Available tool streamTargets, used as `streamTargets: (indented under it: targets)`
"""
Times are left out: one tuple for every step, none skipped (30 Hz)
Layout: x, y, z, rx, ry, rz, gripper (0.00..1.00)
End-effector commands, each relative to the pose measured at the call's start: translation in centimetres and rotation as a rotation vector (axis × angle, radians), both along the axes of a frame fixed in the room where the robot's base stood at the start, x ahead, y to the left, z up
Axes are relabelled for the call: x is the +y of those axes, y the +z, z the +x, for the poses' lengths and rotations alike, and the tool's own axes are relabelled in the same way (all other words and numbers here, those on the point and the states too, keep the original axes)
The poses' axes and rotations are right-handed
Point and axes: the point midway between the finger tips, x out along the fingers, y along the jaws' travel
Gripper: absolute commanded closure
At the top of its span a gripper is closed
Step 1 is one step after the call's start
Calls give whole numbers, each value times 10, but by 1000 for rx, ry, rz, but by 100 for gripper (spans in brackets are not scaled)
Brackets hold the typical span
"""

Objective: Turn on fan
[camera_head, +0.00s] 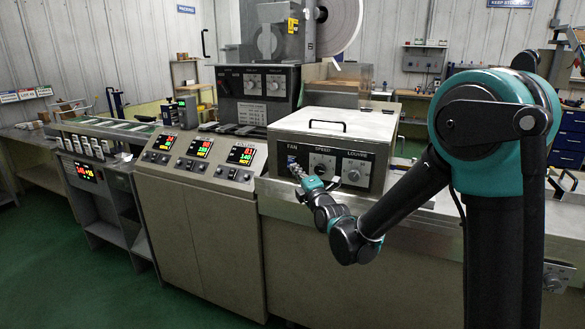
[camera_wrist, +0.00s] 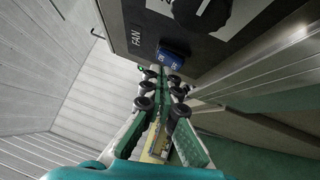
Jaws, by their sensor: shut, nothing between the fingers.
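The fan switch (camera_wrist: 172,53) is a small blue rocker beside the word FAN on the dark panel. In the head view the blue switch (camera_head: 291,159) shows at the panel's left end, partly behind my gripper. My gripper (camera_head: 296,169) points at the switch from the front, and its fingers are shut and empty. In the wrist view the fingertips of my gripper (camera_wrist: 164,73) lie just short of the switch or against it. I cannot tell whether they touch. The switch's on or off position is not clear.
The SPEED knob (camera_head: 321,165) and LOUVRE knob (camera_head: 355,173) sit right of the switch on the same box (camera_head: 310,128). A steel ledge (camera_head: 300,201) runs below the panel. A console with lit displays (camera_head: 200,150) stands to the left.

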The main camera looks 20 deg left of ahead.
Motion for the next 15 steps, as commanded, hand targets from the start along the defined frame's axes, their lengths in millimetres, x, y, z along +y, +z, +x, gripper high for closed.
streamTargets:
  targets:
    - [-7,-1,-9,1,0,1,100]
    - [-12,-2,-14,1,0,1,100]
    - [-17,-3,-20,1,0,1,100]
    - [-21,-4,-25,1,0,1,100]
    - [-25,-5,-29,0,1,0,100]
    - [-30,-6,-35,-1,1,-1,100]
    - [-34,-7,-39,-1,1,-1,100]
    - [-37,-7,-43,-1,1,-1,100]
    - [-41,-8,-48,0,1,0,100]
    - [-44,-9,-51,0,1,0,100]
    - [-46,-9,-54,0,1,0,100]
    - [-49,-10,-57,1,1,1,100]
    - [-51,-10,-59,0,1,1,100]
    - [-52,-11,-61,-1,1,0,100]
    - [-54,-11,-63,-1,1,0,100]
